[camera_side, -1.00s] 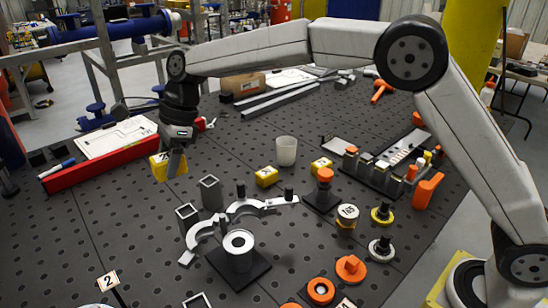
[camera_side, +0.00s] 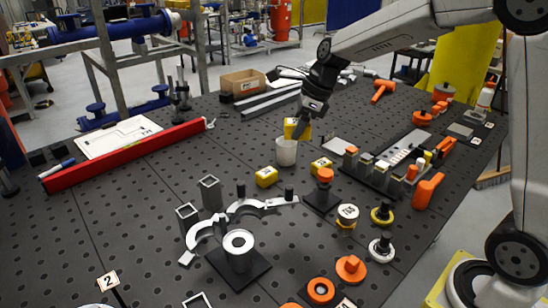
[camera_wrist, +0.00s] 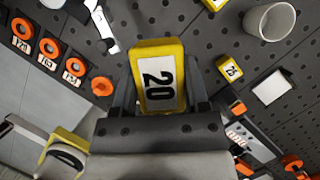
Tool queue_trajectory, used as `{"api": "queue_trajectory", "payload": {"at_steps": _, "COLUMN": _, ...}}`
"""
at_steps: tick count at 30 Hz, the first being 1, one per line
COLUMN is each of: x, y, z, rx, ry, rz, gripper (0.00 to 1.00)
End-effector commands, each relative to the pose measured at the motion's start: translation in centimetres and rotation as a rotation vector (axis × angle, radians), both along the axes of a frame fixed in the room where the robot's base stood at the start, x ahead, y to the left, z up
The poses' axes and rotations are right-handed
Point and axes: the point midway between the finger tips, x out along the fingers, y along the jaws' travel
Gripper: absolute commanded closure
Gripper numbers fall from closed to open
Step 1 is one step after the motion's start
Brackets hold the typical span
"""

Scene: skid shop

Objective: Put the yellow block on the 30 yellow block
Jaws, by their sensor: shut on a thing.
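My gripper (camera_side: 303,115) is shut on a yellow block (camera_wrist: 158,80) with a white label reading 20. In the side view this held block (camera_side: 292,128) appears just above and behind the white cup, off the table. Two other yellow blocks lie on the table: one (camera_side: 266,176) left of and in front of the cup, one (camera_side: 320,166) to its right. I cannot tell which block is marked 30.
A white cup (camera_side: 286,153) stands close below the held block. An orange-topped post (camera_side: 324,178) and a rack of small parts (camera_side: 385,172) stand to the right. Grey square tubes (camera_side: 210,192) stand at front left. Open perforated table (camera_side: 130,205) lies at left.

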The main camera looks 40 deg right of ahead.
Motion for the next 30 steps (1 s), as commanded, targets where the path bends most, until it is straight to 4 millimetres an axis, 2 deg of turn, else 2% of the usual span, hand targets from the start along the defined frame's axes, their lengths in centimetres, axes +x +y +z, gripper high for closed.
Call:
{"api": "queue_trajectory", "payload": {"at_steps": 3, "x": -0.9, "y": -1.3, "z": -0.1, "rx": -0.001, "ry": -0.001, "rz": -0.038, "gripper": 1.00}}
{"api": "queue_trajectory", "payload": {"at_steps": 12, "x": -0.8, "y": -1.1, "z": -4.2, "rx": -0.001, "ry": 0.002, "rz": -0.033, "gripper": 1.00}}
{"api": "queue_trajectory", "payload": {"at_steps": 15, "x": -0.8, "y": -1.1, "z": -4.9, "rx": -0.001, "ry": 0.001, "rz": -0.034, "gripper": 1.00}}
{"api": "queue_trajectory", "payload": {"at_steps": 23, "x": -0.7, "y": -1.1, "z": -5.2, "rx": -0.001, "ry": -0.001, "rz": -0.033, "gripper": 1.00}}
{"api": "queue_trajectory", "payload": {"at_steps": 30, "x": 0.8, "y": -1.2, "z": -5.8, "rx": -0.001, "ry": 0.000, "rz": -0.033, "gripper": 1.00}}
